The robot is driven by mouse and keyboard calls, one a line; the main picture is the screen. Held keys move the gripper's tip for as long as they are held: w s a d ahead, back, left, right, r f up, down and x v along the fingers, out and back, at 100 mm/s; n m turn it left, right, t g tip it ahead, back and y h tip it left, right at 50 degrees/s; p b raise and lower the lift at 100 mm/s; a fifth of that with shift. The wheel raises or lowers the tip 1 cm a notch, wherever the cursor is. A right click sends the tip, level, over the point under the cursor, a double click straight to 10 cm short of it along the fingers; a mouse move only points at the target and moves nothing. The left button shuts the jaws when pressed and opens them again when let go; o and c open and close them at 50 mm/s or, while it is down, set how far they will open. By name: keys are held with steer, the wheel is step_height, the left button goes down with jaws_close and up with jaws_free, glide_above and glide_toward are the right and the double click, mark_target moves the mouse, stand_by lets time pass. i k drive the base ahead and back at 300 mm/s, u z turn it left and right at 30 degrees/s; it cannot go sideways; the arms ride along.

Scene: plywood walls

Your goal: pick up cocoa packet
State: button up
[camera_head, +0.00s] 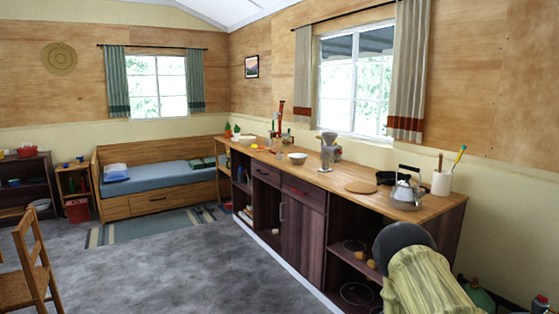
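I cannot make out a cocoa packet for certain in the head view. Several small items stand at the far end of the wooden counter (330,177), too small to name surely. Among them is a tall red item (281,116). The open shelves under the counter hold things that are dark and hard to tell. My gripper is not in view.
On the counter are a white bowl (297,158), a grey coffee grinder-like device (327,152), a round board (361,187), a kettle (407,193) and a white utensil pot (442,183). A chair (32,267) stands left. The grey floor (205,272) between is clear.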

mark_target(277, 142)
steer(key=z, duration=0.15)
steer(key=i, duration=2.7)
steer(key=u, duration=0.15)
